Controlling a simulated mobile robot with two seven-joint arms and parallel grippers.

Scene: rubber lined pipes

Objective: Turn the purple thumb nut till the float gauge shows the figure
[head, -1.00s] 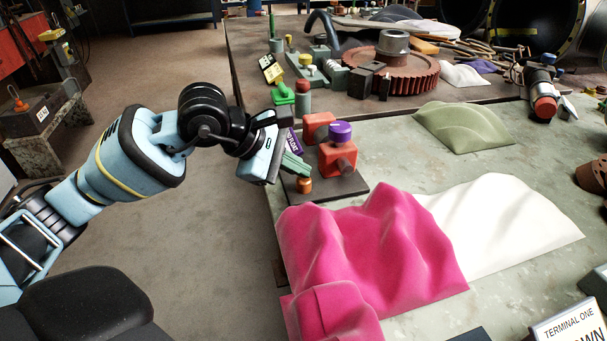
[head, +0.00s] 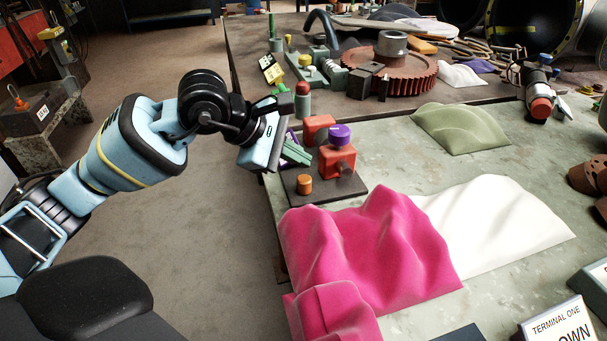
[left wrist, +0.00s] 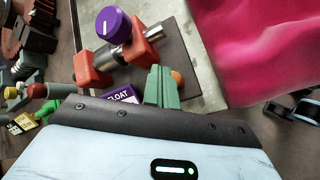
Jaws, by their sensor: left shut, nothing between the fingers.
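The purple thumb nut (head: 340,134) sits on top of the front red-orange block (head: 338,162) of a small fixture on a dark base plate (head: 330,187). In the left wrist view the nut (left wrist: 113,24) shows a white mark, and a metal cylinder (left wrist: 127,49) runs between the two red blocks. A purple label reading "FLOAT" (left wrist: 123,95) is partly hidden behind my gripper; I see no gauge reading. My left gripper (head: 303,157) has green fingers, shut and empty, left of the nut and apart from it. My right gripper is not in view.
An orange cap (head: 305,184) stands on the plate near my fingers. A pink cloth (head: 370,250) and a white cloth (head: 500,225) lie in front and to the right. A red-topped green cylinder (head: 302,103) and a big gear (head: 405,80) stand behind.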

